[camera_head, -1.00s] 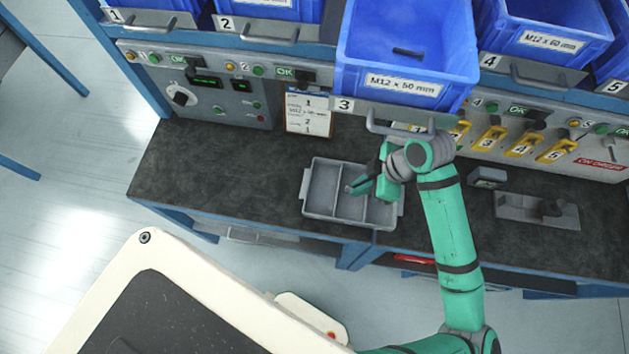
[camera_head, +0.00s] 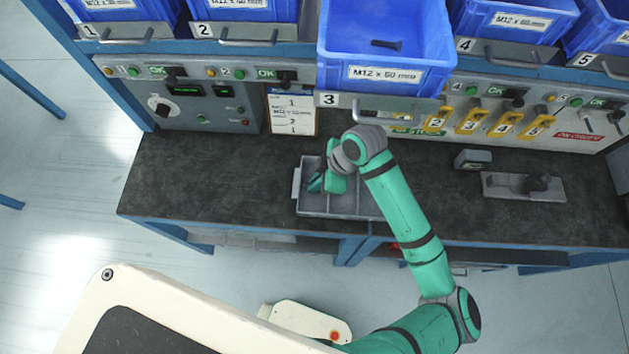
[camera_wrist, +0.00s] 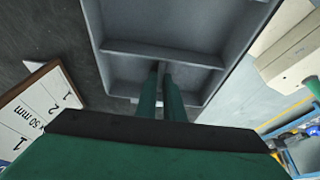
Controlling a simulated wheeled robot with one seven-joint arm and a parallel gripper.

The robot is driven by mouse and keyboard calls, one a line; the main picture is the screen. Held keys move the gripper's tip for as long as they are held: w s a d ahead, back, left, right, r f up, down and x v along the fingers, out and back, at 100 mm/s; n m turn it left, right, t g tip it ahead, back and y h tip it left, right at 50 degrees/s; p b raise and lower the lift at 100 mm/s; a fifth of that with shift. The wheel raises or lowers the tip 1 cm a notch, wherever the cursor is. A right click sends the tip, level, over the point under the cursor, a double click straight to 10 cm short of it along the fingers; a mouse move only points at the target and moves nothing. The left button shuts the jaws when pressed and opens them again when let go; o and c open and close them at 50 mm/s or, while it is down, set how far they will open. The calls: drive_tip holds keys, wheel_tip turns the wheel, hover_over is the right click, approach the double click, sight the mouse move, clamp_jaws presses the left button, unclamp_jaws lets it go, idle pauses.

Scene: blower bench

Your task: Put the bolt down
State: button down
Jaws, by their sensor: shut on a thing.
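My gripper (camera_head: 316,184) is over the left part of the grey divided tray (camera_head: 326,212) on the bench, fingers pointing down. In the wrist view my gripper (camera_wrist: 161,74) has its two green fingers close together, shut on the bolt, in front of a tray compartment next to a divider. The bolt itself is mostly hidden between the fingers and too small to make out. The tray's floor and dividers (camera_wrist: 165,54) look bare in the wrist view. I cannot tell whether the bolt touches the tray floor.
A blue bin (camera_head: 385,95) labelled M12 x 50 mm stands pulled forward above the bench, with one dark bolt (camera_head: 387,43) inside. An order card (camera_head: 292,112) stands behind the tray. A grey fixture (camera_head: 522,186) sits at right. The bench left of the tray is clear.

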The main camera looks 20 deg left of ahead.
drive_tip(key=shift+d+f, duration=0.1)
drive_tip(key=shift+d, duration=0.05)
drive_tip(key=c, duration=1.9)
unclamp_jaws()
drive_tip(key=shift+o, duration=0.2)
drive_tip(key=v, duration=0.5)
drive_tip(key=shift+w+d+r, duration=0.15)
drive_tip(key=shift+d+r, duration=0.1)
drive_tip(key=shift+r, duration=0.05)
drive_tip(key=w+d, duration=0.1)
drive_tip(key=d, duration=0.2)
drive_tip(key=w+d, duration=0.1)
drive_tip(key=d, duration=0.3)
drive_tip(key=w+d, duration=0.1)
drive_tip(key=d, duration=0.3)
drive_tip(key=shift+f, duration=0.15)
drive_tip(key=shift+a, duration=0.1)
